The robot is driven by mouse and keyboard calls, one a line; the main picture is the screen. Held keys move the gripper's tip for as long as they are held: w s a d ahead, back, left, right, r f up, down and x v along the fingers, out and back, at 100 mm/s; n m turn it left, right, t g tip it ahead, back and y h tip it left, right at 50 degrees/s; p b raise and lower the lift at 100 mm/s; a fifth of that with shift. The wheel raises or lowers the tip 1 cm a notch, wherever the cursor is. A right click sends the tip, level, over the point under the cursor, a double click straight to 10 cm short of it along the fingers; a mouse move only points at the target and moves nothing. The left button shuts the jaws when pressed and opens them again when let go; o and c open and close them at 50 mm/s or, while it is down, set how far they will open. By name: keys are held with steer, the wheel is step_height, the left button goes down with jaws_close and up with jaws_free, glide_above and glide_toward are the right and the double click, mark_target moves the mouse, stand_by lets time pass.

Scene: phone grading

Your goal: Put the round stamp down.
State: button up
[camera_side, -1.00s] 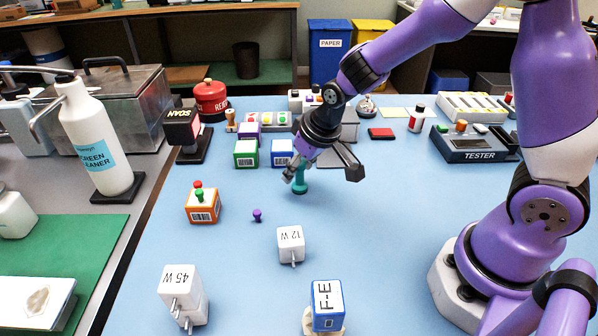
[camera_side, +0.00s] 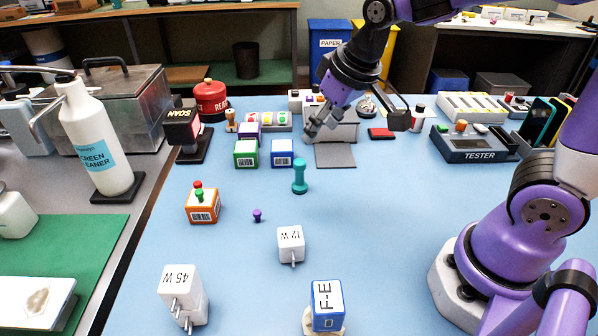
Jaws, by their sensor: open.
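A teal round stamp (camera_side: 299,177) stands upright on the blue table in the middle of the side view. Nothing touches it. My gripper (camera_side: 358,128) is above and behind the stamp, clear of it, with its fingers spread wide and nothing between them. Any ink or marking under the stamp's base is hidden.
Green (camera_side: 246,153) and blue (camera_side: 283,153) boxes stand left of the stamp. A white 12 W charger (camera_side: 291,243) and a small purple peg (camera_side: 257,215) are in front. A grey flat pad (camera_side: 335,155) lies behind it. The table right of the stamp is clear.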

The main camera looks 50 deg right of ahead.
steer(key=s+d+r+t, duration=0.1)
steer(key=s+r, duration=0.1)
steer(key=s, duration=0.8)
steer(key=shift+d+r, duration=0.2)
